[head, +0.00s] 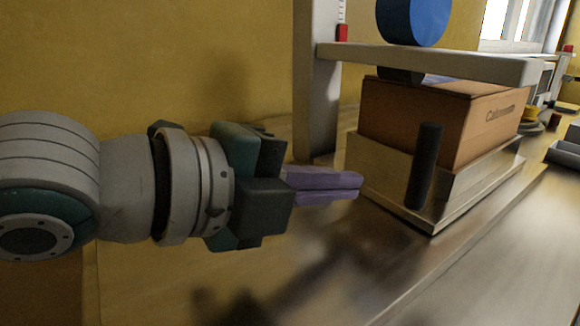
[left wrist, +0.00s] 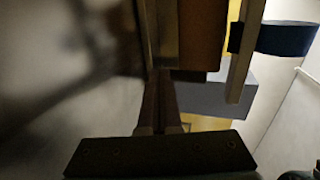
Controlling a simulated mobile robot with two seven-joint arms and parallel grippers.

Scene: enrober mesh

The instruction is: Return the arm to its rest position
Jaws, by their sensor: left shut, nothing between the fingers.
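My left arm comes in from the left in the head view. Its gripper (head: 352,186) points right, with purple fingers shut together and nothing between them. The fingertips are close to the left end of a pale metal base (head: 440,212) that carries a brown box (head: 430,125); I cannot tell whether they touch it. In the left wrist view the shut fingers (left wrist: 158,95) show at the lower middle, with the brown box (left wrist: 203,35) just beyond them. My right gripper is not in view.
A dark upright handle (head: 425,160) stands at the base's near side. A pale post (head: 317,80) and crossbar (head: 430,62) stand by the box, with a blue disc (head: 411,20) above. Grey trays (head: 566,150) lie at the far right. The front bench surface (head: 520,270) is clear.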

